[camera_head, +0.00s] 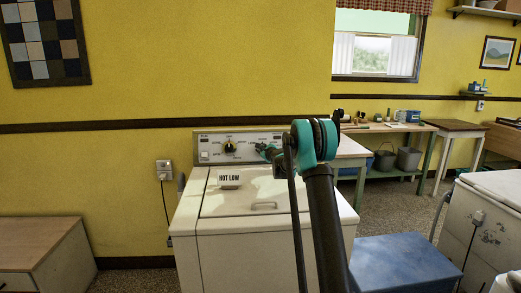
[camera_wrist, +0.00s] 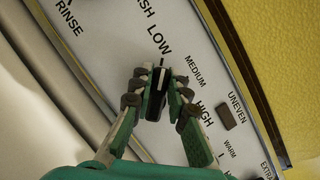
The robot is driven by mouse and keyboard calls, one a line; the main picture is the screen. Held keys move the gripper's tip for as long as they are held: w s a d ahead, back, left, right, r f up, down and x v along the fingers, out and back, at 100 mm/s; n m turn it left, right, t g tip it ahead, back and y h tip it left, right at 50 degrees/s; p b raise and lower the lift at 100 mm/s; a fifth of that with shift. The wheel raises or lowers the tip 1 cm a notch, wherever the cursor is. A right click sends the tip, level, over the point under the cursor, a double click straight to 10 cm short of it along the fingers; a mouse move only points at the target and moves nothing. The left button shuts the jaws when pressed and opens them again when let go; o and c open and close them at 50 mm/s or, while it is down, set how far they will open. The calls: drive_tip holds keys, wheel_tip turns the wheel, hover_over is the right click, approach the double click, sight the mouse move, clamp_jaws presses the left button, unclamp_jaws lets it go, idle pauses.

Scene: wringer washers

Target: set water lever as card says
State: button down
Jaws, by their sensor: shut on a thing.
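The white washer (camera_head: 246,240) stands against the yellow wall, with its control panel (camera_head: 215,147) along the back. A card (camera_head: 229,179) reading "HOT LOW" stands on its lid. My gripper (camera_head: 262,149) is at the right part of the panel. In the wrist view, my gripper (camera_wrist: 157,88) is shut on a black lever (camera_wrist: 154,104). The fingers hide the lever's sides and part of the lettering.
A dark round knob (camera_head: 230,147) sits left of my gripper on the panel. A wall outlet (camera_head: 164,170) is left of the washer. A blue box (camera_head: 405,262) stands to the right, and a workbench (camera_head: 390,130) with buckets behind it.

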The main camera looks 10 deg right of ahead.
drive_tip(key=c, duration=1.5)
unclamp_jaws()
drive_tip(key=v, duration=1.2)
